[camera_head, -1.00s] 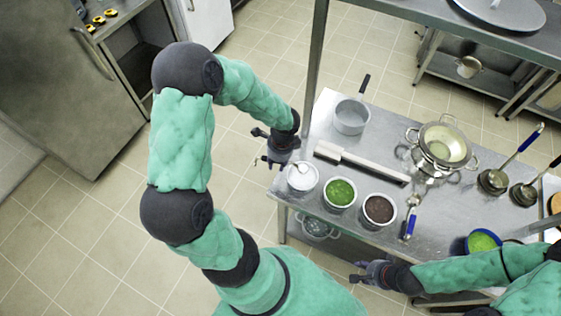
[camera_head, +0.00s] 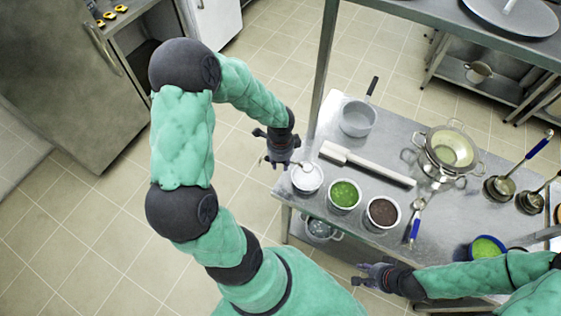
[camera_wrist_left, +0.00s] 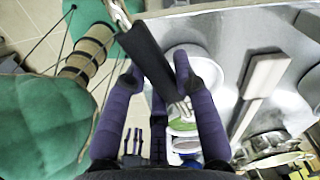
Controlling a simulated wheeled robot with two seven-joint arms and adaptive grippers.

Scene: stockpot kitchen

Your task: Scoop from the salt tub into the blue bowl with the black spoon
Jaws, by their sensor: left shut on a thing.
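The white salt tub (camera_head: 307,181) stands at the table's left corner, first in a row of tubs. My left gripper (camera_head: 284,158) is just left of and above it, shut on the black spoon, whose black handle (camera_wrist_left: 150,55) runs between the fingers in the left wrist view. The spoon's light far end seems to reach over the salt tub; whether it touches salt I cannot tell. The blue bowl (camera_head: 472,243), with green contents, sits at the front right, partly hidden by my right arm. My right gripper (camera_head: 374,272) is in front of the table edge, its finger gap unclear.
A green-filled tub (camera_head: 343,196) and a dark-filled tub (camera_head: 382,213) stand right of the salt. Behind them lie a long pale bar (camera_head: 370,165), a saucepan (camera_head: 358,118) and a colander pot (camera_head: 450,150). A blue-handled utensil (camera_head: 415,225) lies right of the tubs.

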